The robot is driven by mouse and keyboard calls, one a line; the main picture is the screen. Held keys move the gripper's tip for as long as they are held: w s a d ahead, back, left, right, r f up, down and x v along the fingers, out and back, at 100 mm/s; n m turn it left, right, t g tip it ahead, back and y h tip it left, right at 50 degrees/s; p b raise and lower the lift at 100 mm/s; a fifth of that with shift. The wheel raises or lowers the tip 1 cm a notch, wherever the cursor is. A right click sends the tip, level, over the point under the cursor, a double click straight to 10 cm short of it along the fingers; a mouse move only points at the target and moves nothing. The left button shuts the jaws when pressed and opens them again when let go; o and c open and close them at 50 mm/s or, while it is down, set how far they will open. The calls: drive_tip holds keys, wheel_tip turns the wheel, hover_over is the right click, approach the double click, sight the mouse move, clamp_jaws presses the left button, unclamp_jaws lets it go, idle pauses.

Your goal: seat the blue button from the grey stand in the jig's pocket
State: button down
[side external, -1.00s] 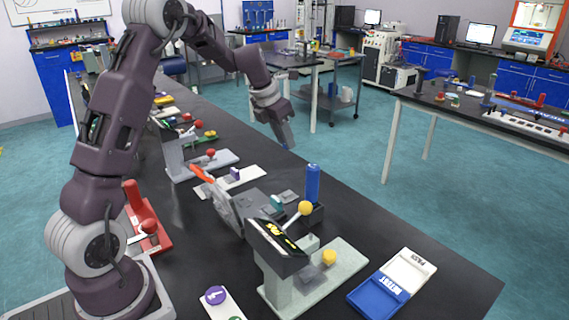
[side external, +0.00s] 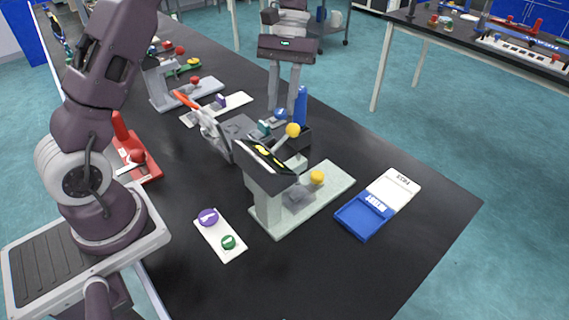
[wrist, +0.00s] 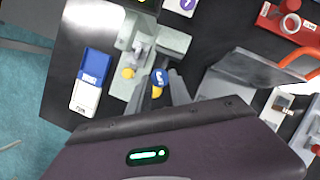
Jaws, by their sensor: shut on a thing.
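The blue button (side external: 281,113) is a round disc with a white mark. It is between the fingertips of my gripper (side external: 283,108), above the grey and dark fixtures behind the yellow-knobbed press. The wrist view also shows the blue button (wrist: 159,76) at the fingertips of my gripper (wrist: 162,82), with the fingers shut on it. A pale grey stand (side external: 330,190) carries the press, a small grey block and a yellow piece. I cannot tell which part is the jig, and its pocket is not clearly visible.
A tall blue cylinder (side external: 301,104) stands close beside my fingers. The press's yellow ball knob (side external: 293,130) is just in front. A white plate (side external: 225,250) holds purple and green buttons. A blue-and-white tray (side external: 378,203) lies right. Bare black table is at the front.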

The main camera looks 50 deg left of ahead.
drive_tip(key=shift+s+m+y, duration=0.15)
drive_tip(key=shift+m+y, duration=0.15)
drive_tip(key=shift+m, duration=0.2)
drive_tip(key=w+a+f+m+y, duration=0.1)
drive_tip(key=a+f+m, duration=0.2)
drive_tip(key=a, duration=0.9)
drive_tip(key=m+y, duration=0.1)
drive_tip(key=m, duration=0.2)
hover_over(233, 130)
drive_tip(key=w, duration=0.1)
wheel_tip(233, 130, down, 2)
drive_tip(key=shift+g, duration=0.4)
drive_tip(key=f, duration=1)
drive_tip(key=shift+w+a+f, duration=0.1)
drive_tip(key=shift+a+f, duration=0.1)
drive_tip(key=shift+f, duration=0.3)
drive_tip(key=c, duration=1.2)
unclamp_jaws()
drive_tip(key=shift+d+f, duration=0.1)
